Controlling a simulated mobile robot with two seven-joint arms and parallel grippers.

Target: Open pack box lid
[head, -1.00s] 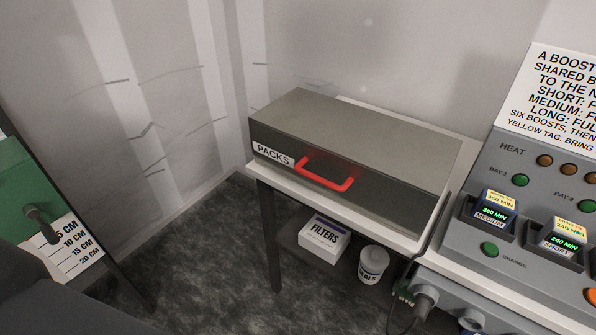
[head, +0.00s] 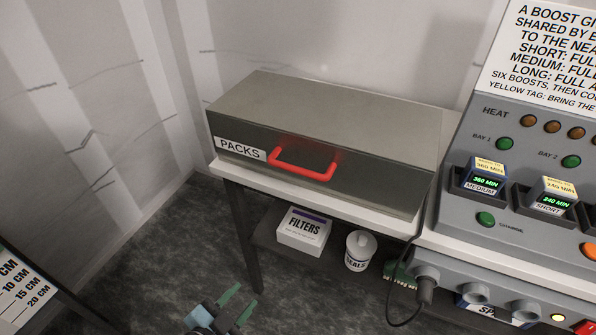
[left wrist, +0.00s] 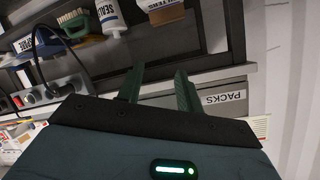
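The pack box (head: 340,108) is a grey box with a shut lid on a white-topped table. Its dark front carries a PACKS label (head: 240,149) and a red bar handle (head: 303,166). My left gripper (head: 248,295) is at the bottom of the head view, low in front of the table and well apart from the handle. Its two green fingers are spread and empty. In the left wrist view the fingers (left wrist: 160,70) are also apart, with the PACKS label (left wrist: 223,98) upside down beyond them. The handle cannot be made out there. My right gripper is not in view.
Under the tabletop (head: 315,195), a shelf holds a FILTERS box (head: 303,231) and a white SEALS tub (head: 358,250). A charging console (head: 520,215) with packs and a cable stands close on the right. A measuring board (head: 20,290) is at lower left. The floor before the table is clear.

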